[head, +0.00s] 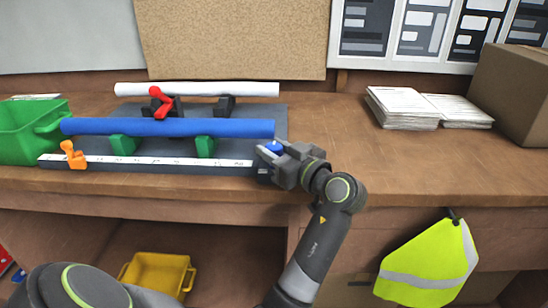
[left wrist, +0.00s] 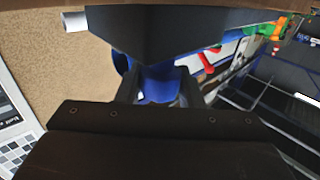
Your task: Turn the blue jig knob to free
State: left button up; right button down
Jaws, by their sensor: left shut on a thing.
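The blue jig knob (head: 273,147) is at the right end of the jig base (head: 225,169), near the front edge of the bench. My left gripper (head: 268,152) is shut on the knob, coming from the right. In the left wrist view the blue knob (left wrist: 158,86) shows between the two dark fingers of my left gripper (left wrist: 160,95). The fingers cover much of the knob, so its pointing direction and any free mark cannot be read. My right gripper is in neither view.
A blue tube (head: 165,127) rests on green supports (head: 124,145) behind a white ruler (head: 150,161) with an orange stop (head: 73,155). Behind are a white tube (head: 205,89) and a red lever (head: 160,102). A green bin (head: 30,135) stands left.

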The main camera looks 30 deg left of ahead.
pick_arm(q)
jog(key=shift+g, duration=0.3)
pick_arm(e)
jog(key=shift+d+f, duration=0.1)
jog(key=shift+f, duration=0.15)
pick_arm(q)
jog(key=o, duration=0.9)
jog(key=shift+o, duration=0.2)
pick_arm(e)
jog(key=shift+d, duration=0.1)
